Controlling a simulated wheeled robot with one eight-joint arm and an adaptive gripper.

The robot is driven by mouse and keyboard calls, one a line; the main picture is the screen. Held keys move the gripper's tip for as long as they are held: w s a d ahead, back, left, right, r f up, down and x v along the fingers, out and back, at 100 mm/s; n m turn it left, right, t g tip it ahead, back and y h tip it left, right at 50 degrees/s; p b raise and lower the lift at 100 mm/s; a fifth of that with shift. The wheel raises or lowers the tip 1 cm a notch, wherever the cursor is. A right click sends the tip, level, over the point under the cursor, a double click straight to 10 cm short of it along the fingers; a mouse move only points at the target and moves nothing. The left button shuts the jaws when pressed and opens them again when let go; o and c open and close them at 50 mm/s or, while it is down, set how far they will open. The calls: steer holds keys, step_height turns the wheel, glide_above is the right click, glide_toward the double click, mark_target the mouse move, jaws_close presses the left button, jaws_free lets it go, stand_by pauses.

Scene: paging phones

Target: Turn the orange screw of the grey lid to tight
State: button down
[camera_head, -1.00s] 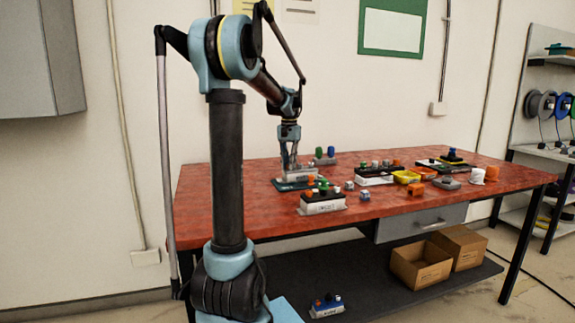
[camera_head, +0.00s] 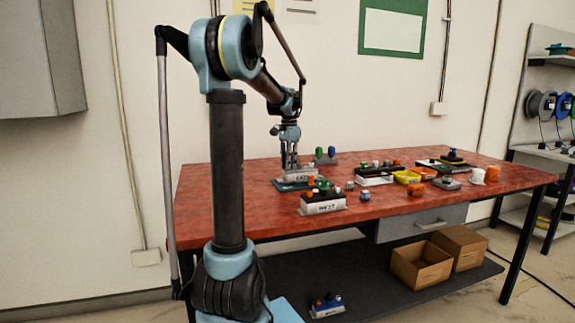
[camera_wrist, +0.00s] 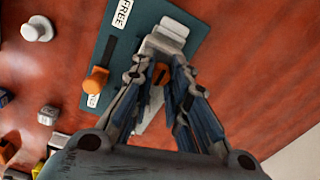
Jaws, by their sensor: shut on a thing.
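The grey lid (camera_wrist: 163,43) shows in the wrist view on a dark teal plate (camera_wrist: 186,14), partly hidden by my fingers. The orange screw (camera_wrist: 161,72) shows between the fingertips, mostly covered by them. My gripper (camera_wrist: 159,78) is shut on it from above. In the head view my gripper (camera_head: 290,166) points straight down over the teal plate at the table's left rear, and the screw is hidden there. The screw's exact angle cannot be told.
An orange knob (camera_wrist: 96,80) stands on the same plate beside a dark slot and a FREE label. A white box with coloured knobs (camera_head: 322,204) stands in front. Blue and green pieces stand behind right.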

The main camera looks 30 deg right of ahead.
stand_by(0.3)
steer(key=c, duration=1.8)
jaws_free()
steer(key=shift+r, duration=0.15)
step_height(320, 180, up, 12)
steer(key=shift+f, duration=0.2)
